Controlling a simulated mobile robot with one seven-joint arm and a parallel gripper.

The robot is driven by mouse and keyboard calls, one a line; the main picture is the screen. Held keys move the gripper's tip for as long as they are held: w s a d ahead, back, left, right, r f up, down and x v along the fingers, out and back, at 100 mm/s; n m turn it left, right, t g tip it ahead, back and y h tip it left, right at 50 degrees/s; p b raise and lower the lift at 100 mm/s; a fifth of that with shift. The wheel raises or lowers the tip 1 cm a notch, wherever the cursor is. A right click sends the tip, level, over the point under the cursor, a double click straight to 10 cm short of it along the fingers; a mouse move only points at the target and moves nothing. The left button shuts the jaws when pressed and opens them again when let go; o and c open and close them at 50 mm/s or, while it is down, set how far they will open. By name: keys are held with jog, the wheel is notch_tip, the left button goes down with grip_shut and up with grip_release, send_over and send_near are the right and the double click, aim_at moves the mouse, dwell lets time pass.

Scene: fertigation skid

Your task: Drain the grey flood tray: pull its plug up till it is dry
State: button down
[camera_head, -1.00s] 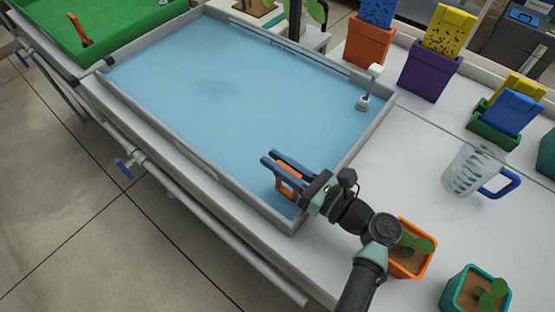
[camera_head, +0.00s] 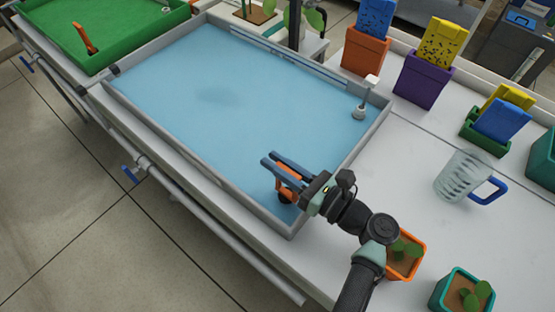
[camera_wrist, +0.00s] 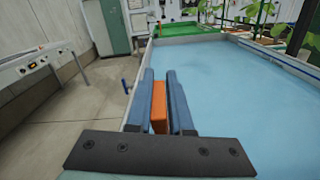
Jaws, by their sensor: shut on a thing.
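The grey flood tray (camera_head: 190,150) stands on the white bench, and blue water (camera_head: 235,95) covers its floor. My gripper (camera_head: 275,165) is over the tray's near right corner, shut on the orange plug handle (camera_head: 288,188). A dark stopper (camera_head: 284,198) shows below the handle and looks raised, though its gap to the tray floor is hard to judge. In the wrist view the orange handle (camera_wrist: 159,108) sits between the two blue fingers (camera_wrist: 163,100). The drain hole is not visible.
A green tray (camera_head: 120,45) with its own orange handle (camera_head: 85,38) lies at the far left. A white float fitting (camera_head: 360,110) stands in the grey tray's right corner. A clear jug (camera_head: 462,175) and potted plants (camera_head: 405,258) are close to my arm's right.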

jog(key=c, duration=0.8)
grip_release()
jog(key=shift+s+r, duration=0.1)
jog(key=shift+r, duration=0.15)
jog(key=shift+c, duration=0.2)
jog(key=shift+s+d+f, duration=0.1)
jog(key=shift+s+d, duration=0.1)
jog(key=shift+d, duration=0.1)
jog(key=v, duration=1.2)
jog(key=shift+b, duration=0.3)
